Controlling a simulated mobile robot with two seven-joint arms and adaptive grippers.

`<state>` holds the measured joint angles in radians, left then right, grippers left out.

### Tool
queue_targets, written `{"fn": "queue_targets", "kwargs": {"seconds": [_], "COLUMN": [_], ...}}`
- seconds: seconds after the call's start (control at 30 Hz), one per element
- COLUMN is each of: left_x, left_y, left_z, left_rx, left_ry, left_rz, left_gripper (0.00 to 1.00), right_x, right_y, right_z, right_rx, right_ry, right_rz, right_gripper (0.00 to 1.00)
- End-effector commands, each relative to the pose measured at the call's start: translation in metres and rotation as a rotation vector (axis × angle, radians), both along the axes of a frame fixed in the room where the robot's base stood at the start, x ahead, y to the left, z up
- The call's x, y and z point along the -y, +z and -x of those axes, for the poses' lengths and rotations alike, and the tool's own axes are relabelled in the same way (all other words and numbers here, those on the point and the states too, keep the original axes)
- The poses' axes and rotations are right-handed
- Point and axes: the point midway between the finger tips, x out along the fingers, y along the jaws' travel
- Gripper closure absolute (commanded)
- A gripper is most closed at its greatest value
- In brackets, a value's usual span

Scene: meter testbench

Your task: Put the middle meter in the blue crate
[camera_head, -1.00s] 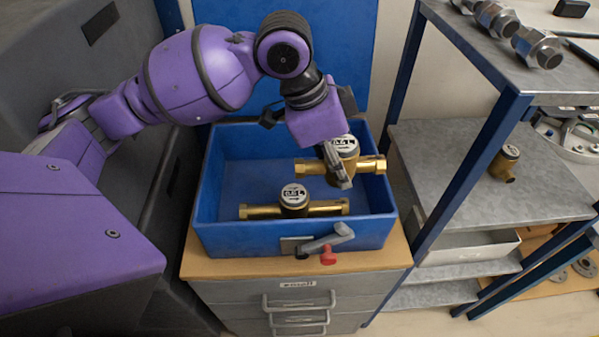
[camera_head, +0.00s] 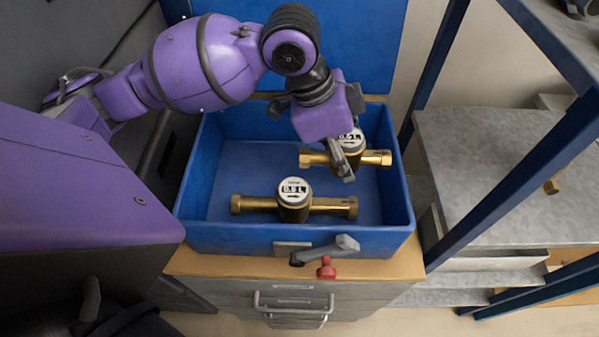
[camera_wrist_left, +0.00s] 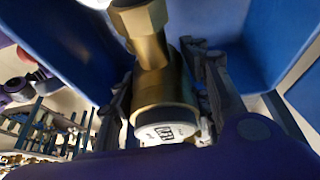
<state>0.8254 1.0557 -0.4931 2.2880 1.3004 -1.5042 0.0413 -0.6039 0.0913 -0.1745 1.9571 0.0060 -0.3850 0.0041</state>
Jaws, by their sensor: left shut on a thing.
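A brass meter (camera_head: 375,158) with a white round dial is in the grip of my left gripper (camera_head: 346,163), at the right side of the blue crate (camera_head: 290,240). The gripper is shut on it; one finger shows at its near side. The held meter is level and inside the crate's outline; I cannot tell whether it touches the floor. In the left wrist view the held meter (camera_wrist_left: 165,85) sits between both fingers, its dial facing the camera. A second brass meter (camera_head: 293,203) lies in the front of the crate, dial up. My right gripper is not seen.
The crate stands on a wooden-topped drawer cabinet (camera_head: 290,302). A grey lever and a red knob (camera_head: 326,268) are at its front edge. To the right stands a metal shelf (camera_head: 490,170) with blue posts. The crate's left rear floor is bare.

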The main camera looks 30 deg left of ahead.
Motion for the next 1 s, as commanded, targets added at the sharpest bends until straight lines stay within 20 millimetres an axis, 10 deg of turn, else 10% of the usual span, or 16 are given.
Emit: {"fn": "queue_targets", "kwargs": {"seconds": [0.5, 1.0], "left_x": [-0.097, -0.122], "left_y": [-0.060, -0.101], "left_z": [-0.035, -0.044], "left_rx": [0.001, 0.004], "left_ry": [0.004, 0.001], "left_rz": [0.002, 0.001], "left_gripper": [1.00, 1.00], "right_x": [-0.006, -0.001], "right_y": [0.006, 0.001], "right_z": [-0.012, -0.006], "right_rx": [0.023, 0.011], "right_ry": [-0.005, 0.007], "right_rz": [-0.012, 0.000], "right_gripper": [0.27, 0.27]}}
